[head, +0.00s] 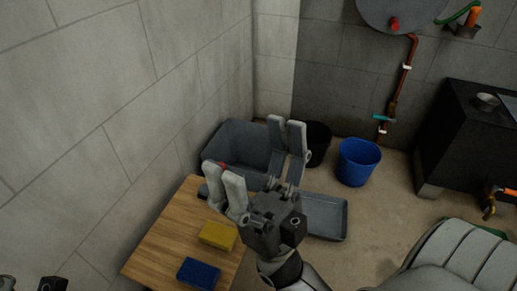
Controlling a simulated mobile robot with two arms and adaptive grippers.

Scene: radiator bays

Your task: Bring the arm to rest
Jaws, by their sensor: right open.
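My right gripper (255,154) is in the middle of the head view, its fingers spread wide apart and pointing up and away. It is open, with nothing seen between the fingers. It hangs over the right edge of a wooden table (168,238), in front of a grey bin. Its arm comes in from the bottom edge. At the bottom left corner, small dark and grey parts show that seem to be my left arm; the left fingers cannot be made out.
A yellow block (218,236) and a blue block (198,272) lie on the table. Beyond stand the grey bin (222,140), a black bucket (319,140), a blue bucket (358,163) and a shallow grey tray (330,228). A wall borders the left.

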